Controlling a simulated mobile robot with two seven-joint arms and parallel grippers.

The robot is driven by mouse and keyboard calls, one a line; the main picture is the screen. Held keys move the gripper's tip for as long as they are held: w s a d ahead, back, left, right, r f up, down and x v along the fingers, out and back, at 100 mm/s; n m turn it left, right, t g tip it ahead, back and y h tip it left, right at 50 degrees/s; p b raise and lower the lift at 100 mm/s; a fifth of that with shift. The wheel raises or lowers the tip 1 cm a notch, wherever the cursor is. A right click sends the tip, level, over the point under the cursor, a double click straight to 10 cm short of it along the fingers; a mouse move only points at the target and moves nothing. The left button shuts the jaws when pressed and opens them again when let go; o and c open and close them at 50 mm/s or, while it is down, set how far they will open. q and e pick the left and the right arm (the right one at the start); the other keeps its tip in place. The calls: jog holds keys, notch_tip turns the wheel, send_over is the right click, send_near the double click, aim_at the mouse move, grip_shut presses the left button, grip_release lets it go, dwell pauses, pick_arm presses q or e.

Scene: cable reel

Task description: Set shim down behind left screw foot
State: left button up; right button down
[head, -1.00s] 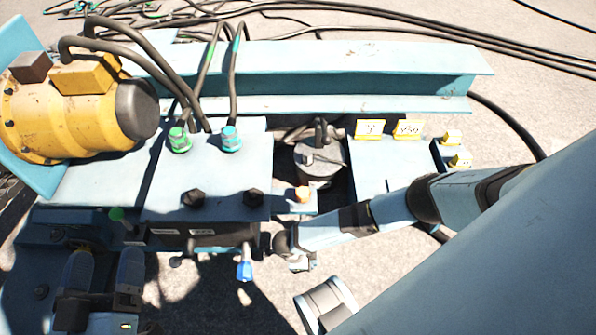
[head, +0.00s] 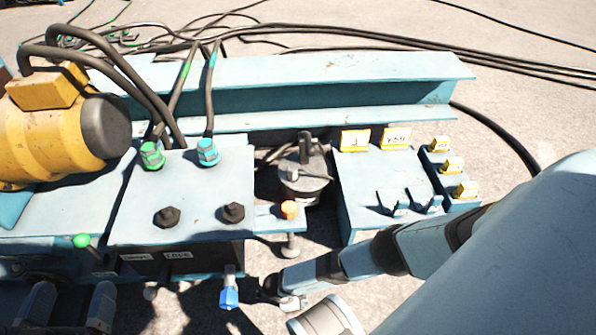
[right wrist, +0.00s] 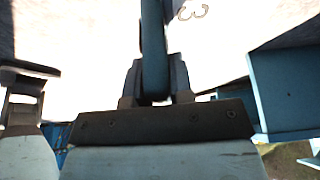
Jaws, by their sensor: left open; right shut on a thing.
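In the head view, an orange-topped screw (head: 289,209) goes through a small blue tab, with a round pad (head: 290,252) below it. It looks like a screw foot; I cannot tell whether it is the left one. My right gripper (head: 272,290) is in front of it, nearer me and low, mostly hidden behind its own arm. In the right wrist view its fingers (right wrist: 154,88) are shut on an upright blue flat bar (right wrist: 153,45), apparently the shim, whose far end is out of frame. My left gripper (head: 68,308) is open and empty at bottom left.
A blue block (head: 185,195) with two dark bolts and hose couplings stands left of the screw. A blue-capped fitting (head: 229,292) hangs close left of my right gripper. A grey cylinder (head: 303,172) stands behind the tab. A blue plate (head: 360,190) with tags lies right.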

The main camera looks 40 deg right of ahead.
notch_tip(320, 180, down, 4)
jog(key=shift+r+b, duration=0.1)
jog(key=shift+b, duration=1.1)
jog(key=c, duration=1.4)
grip_release()
jog(key=shift+c, duration=0.2)
pick_arm(q)
jog(key=shift+w+a+r+m+t+h, duration=0.25)
jog(key=shift+w+a+m+t, duration=0.2)
jog(key=shift+m, duration=0.45)
pick_arm(e)
jog(key=o, duration=0.4)
pick_arm(q)
jog(key=shift+d, duration=0.1)
pick_arm(e)
jog(key=shift+o, duration=0.2)
